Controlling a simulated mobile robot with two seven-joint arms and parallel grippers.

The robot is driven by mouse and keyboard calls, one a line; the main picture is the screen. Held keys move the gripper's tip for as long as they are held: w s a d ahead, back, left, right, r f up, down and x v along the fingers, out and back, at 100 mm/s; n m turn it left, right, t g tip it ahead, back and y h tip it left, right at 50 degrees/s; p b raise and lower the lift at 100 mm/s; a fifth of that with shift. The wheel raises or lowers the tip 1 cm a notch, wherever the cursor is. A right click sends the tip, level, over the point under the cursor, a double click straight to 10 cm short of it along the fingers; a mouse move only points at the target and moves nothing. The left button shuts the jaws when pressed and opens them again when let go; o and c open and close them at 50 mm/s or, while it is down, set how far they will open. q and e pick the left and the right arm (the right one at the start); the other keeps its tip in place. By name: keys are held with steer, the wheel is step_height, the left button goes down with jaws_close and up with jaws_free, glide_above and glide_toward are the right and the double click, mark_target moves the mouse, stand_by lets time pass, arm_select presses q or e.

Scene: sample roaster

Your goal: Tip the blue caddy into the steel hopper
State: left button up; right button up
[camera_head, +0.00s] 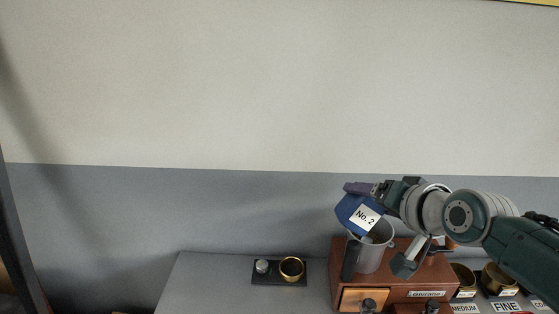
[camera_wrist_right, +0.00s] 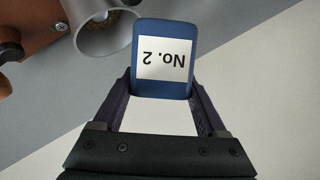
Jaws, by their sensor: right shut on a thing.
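The blue caddy (camera_head: 352,210) with a white "No. 2" label is held tilted by my right gripper (camera_head: 374,191), above the hopper. In the right wrist view the caddy (camera_wrist_right: 164,85) sits between the two purple fingers of my right gripper (camera_wrist_right: 163,100), which is shut on it. The steel hopper (camera_head: 370,258) stands on the brown wooden box, its mouth just below the caddy. The hopper (camera_wrist_right: 104,38) also shows in the wrist view, partly covered by the caddy, with brown matter inside. I cannot tell whether anything is falling from the caddy. My left gripper is not in view.
The brown box (camera_head: 394,277) has a light drawer (camera_head: 352,299). A dark tray (camera_head: 265,279) with a brass ring (camera_head: 291,267) lies to the left. Brass cups (camera_head: 497,278) with labels such as "MEDIUM" and "FINE" stand at the right. The grey counter (camera_head: 205,281) is clear at left.

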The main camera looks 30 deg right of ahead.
steer(key=shift+d+f+m+y+b, duration=0.15)
steer(key=shift+f+m+y+b, duration=0.2)
steer(key=shift+m+y+b, duration=0.55)
steer(key=shift+d+f+b, duration=0.1)
steer(key=shift+f+b, duration=0.1)
steer(key=shift+b, duration=0.95)
steer(key=m+y+b, duration=0.1)
steer(key=b, duration=0.2)
steer(key=f+m+t+y+b, duration=0.1)
steer(key=b, duration=0.1)
steer(key=shift+d+f+y+b, duration=0.1)
steer(key=shift+d+y+b, duration=0.2)
steer(key=shift+d+b, duration=0.1)
steer(key=m+b, duration=0.1)
steer(key=b, duration=0.1)
steer(key=f+m+y+b, duration=0.1)
steer(key=b, duration=0.1)
steer(key=d+m+t+y+b, duration=0.1)
steer(key=b, duration=0.1)
steer(key=shift+s+d+f, duration=0.1)
steer(key=shift+f, duration=0.15)
steer(key=d+m+y+b, duration=0.1)
steer(key=m+b, duration=0.1)
steer(key=b, duration=0.1)
steer(key=shift+t+y, duration=0.4)
steer(key=shift+s+d+r+m+t+y+b, duration=0.15)
steer(key=shift+m+t+y+b, duration=0.15)
steer(key=shift+m+b, duration=0.3)
